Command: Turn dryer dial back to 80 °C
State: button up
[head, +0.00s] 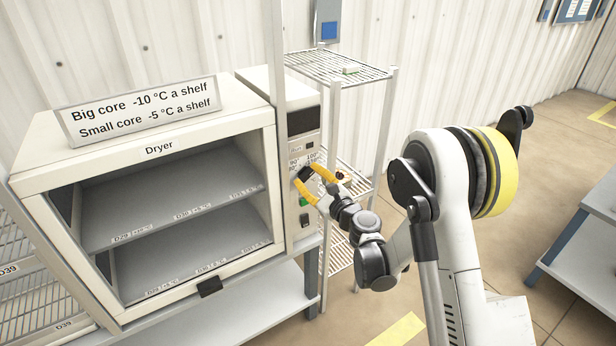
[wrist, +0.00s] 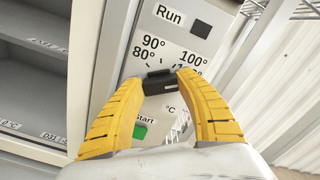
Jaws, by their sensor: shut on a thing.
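The dryer (head: 150,165) stands at the left, open at the front, with its control panel (head: 301,150) on its right side. The black dial (wrist: 158,76) sits on that panel. My gripper (head: 306,181) with yellow fingers is in front of the panel, and in the wrist view my gripper (wrist: 160,84) is shut on the dial, one fingertip on each side. Marks 80°, 90° and 100° show around the dial; another mark at its right is partly hidden by a finger. I cannot tell which mark the dial points to.
A green Start button (wrist: 141,129) lies below the dial, close to the left finger. A Run label and a dark indicator (wrist: 201,28) are above. A wire rack (head: 335,68) stands right of the dryer; a table (head: 600,200) is at the far right.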

aim_at(302, 144)
jog(key=n, duration=0.6)
jog(key=shift+a, duration=0.1)
jog(key=n, duration=0.5)
jog(key=shift+f+n, duration=0.1)
jog(key=shift+n, duration=0.2)
jog(key=n, duration=0.6)
jog(key=shift+f, duration=0.1)
jog(key=n, duration=0.5)
jog(key=shift+w, duration=0.1)
jog(key=shift+n, duration=0.5)
jog(key=o, duration=1.2)
jog(key=shift+f, duration=0.1)
notch_tip(302, 144, up, 10)
jog(key=shift+r, duration=0.1)
